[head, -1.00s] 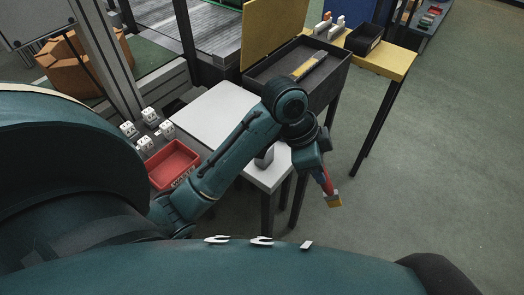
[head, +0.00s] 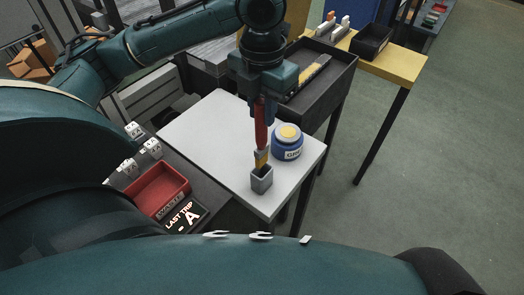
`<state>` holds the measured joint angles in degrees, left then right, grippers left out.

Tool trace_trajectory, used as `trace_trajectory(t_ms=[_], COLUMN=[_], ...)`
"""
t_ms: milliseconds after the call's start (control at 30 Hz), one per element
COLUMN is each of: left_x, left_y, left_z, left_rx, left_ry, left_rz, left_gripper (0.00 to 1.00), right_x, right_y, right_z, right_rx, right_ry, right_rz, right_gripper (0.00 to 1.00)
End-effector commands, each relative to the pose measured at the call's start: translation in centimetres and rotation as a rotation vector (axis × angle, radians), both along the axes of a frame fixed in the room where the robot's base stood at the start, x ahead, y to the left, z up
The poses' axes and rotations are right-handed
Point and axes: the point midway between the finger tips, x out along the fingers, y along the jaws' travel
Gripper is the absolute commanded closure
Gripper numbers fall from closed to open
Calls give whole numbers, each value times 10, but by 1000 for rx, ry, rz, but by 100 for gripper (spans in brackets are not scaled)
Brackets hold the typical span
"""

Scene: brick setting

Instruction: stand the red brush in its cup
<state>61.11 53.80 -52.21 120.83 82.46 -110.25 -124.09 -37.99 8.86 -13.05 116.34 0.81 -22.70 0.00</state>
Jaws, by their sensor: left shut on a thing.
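My left gripper (head: 262,103) points down over the white table (head: 207,128) and is shut on the red brush (head: 261,132). The brush hangs nearly upright, with its yellow bristle end down. A small grey square cup (head: 262,182) stands on the table directly below it. The bristle end is at the cup's mouth in this view; I cannot tell whether it is inside or just above. My right gripper is not in view.
A blue jar (head: 287,146) with a pale lid stands close right of the brush. A red tray (head: 160,190) and a dark "LAST TRIP" sign (head: 185,215) lie at left. A dark open box (head: 322,85) is behind the table.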

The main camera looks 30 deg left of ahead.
Motion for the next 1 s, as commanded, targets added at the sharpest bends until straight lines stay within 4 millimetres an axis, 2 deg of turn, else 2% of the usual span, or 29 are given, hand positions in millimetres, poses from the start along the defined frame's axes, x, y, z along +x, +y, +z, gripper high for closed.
trace_trajectory(t_ms=[200, 467, 667, 967, 1000], left_x=[-2, -1, -1, -1, -1], left_y=[1, 0, 1, 0, 0], left_z=[-41, -64, -92, -95, -95], left_rx=[0, 0, 1, 0, 0], left_ry=[6, 3, 4, 0, 0], left_rz=[-6, -5, -4, -5, -5], left_gripper=[100, 100, 100, 100, 76], right_x=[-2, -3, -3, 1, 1], right_y=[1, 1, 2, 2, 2], right_z=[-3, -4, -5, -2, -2], right_rx=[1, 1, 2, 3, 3], right_ry=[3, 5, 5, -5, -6], right_rz=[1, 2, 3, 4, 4], right_gripper=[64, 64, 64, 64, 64])
